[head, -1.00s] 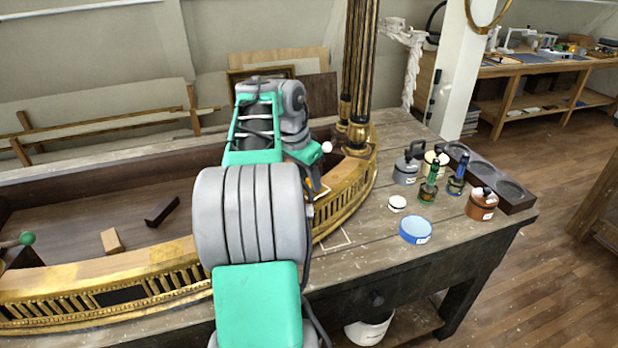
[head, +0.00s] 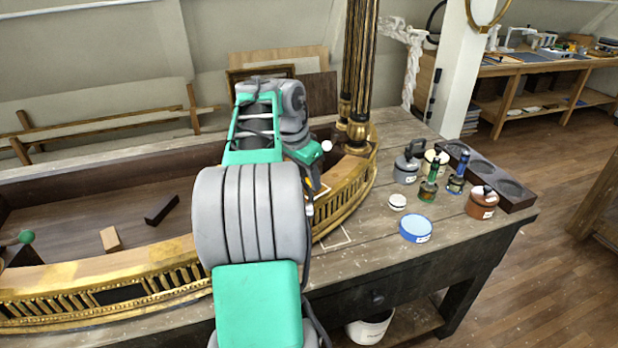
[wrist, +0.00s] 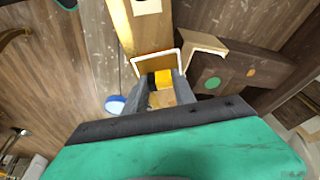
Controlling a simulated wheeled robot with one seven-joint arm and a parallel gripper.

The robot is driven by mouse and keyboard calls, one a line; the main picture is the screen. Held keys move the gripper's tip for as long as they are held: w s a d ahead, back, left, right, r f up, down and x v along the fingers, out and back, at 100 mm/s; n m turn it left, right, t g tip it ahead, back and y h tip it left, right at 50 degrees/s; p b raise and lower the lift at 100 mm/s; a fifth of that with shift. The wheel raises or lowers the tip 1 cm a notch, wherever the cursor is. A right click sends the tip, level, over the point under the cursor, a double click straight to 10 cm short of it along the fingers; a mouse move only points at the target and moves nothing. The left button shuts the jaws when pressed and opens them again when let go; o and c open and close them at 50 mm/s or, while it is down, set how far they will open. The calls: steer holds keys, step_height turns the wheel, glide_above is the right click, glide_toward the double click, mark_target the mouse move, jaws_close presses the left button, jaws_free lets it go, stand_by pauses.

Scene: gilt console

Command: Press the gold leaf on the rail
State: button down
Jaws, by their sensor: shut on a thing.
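The gilded rail (head: 345,192) curves along the front of the console on the bench, with a pale strip on its top. My arm crosses it in the head view and hides its middle. In the wrist view my gripper (wrist: 161,92) is shut on a small yellow object with a dark band (wrist: 162,78). Its far end is hard to make out. In the head view my fingers are mostly hidden behind my arm, close to the rail near the column. I cannot tell whether the held object touches the rail. I cannot make out the leaf clearly.
A dark gilded column (head: 358,75) stands close to the right of my wrist. Several jars, a blue lid (head: 415,228), a white lid (head: 397,202) and a dark tray (head: 500,180) occupy the bench's right end. Two loose blocks lie inside the console.

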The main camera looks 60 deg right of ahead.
steer(key=shift+f+b, duration=0.3)
steer(key=shift+f, duration=0.25)
stand_by(0.9)
step_height(320, 180, up, 7)
steer(key=p, duration=0.6)
steer(key=shift+r+p, duration=0.15)
steer(key=shift+p, duration=0.2)
